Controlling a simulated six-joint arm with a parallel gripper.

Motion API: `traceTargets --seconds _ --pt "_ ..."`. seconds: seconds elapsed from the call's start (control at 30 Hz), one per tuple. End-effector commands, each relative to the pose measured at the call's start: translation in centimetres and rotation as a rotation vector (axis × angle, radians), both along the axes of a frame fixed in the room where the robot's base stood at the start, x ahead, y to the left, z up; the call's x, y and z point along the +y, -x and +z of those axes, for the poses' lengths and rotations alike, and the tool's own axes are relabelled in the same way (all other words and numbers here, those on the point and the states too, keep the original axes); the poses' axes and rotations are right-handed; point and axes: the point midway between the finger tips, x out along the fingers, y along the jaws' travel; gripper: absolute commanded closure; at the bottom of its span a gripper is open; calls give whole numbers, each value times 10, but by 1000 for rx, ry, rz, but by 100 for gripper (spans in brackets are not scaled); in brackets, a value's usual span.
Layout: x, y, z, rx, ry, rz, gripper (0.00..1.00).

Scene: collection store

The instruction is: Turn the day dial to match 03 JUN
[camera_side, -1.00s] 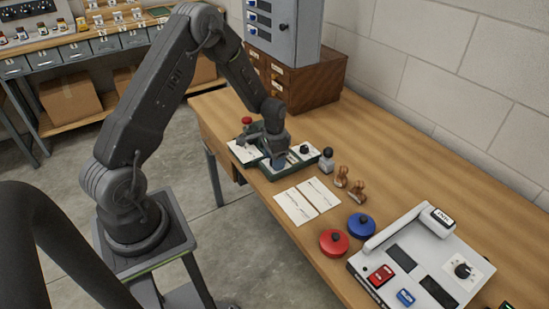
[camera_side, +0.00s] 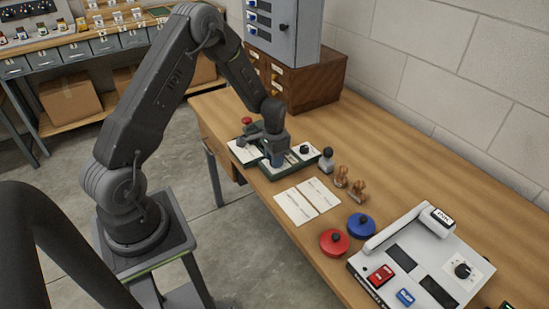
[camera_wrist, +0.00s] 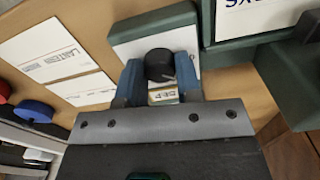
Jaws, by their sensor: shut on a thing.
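A dark green device (camera_side: 258,170) with white plates sits on the bench. My gripper (camera_side: 277,162) reaches straight down to it. In the wrist view, the blue fingers of my gripper (camera_wrist: 159,80) are shut on a black dial knob (camera_wrist: 159,65), one finger on each side. A small pale window (camera_wrist: 163,95) with dark characters shows between the fingers; I cannot read it surely. A white plate (camera_wrist: 185,40) lies around the knob. In the side view the gripper hides the held knob; another black knob (camera_side: 304,149) shows to its right.
A red knob (camera_side: 247,121) is on the device's far side. A black-topped stamp (camera_side: 326,158) and wooden-handled stamps (camera_side: 357,190) stand to the right. Printed cards (camera_side: 307,200), a red pad (camera_side: 334,242), a blue pad (camera_side: 361,226) and a grey machine (camera_side: 420,262) lie farther right.

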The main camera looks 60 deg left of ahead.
Motion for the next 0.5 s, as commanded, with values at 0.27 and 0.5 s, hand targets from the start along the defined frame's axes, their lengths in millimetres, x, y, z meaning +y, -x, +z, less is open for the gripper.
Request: traceTargets --seconds 0.27,0.5 --pt "0 0 0 2 1 186 92" --pt "0 0 0 3 1 351 92"
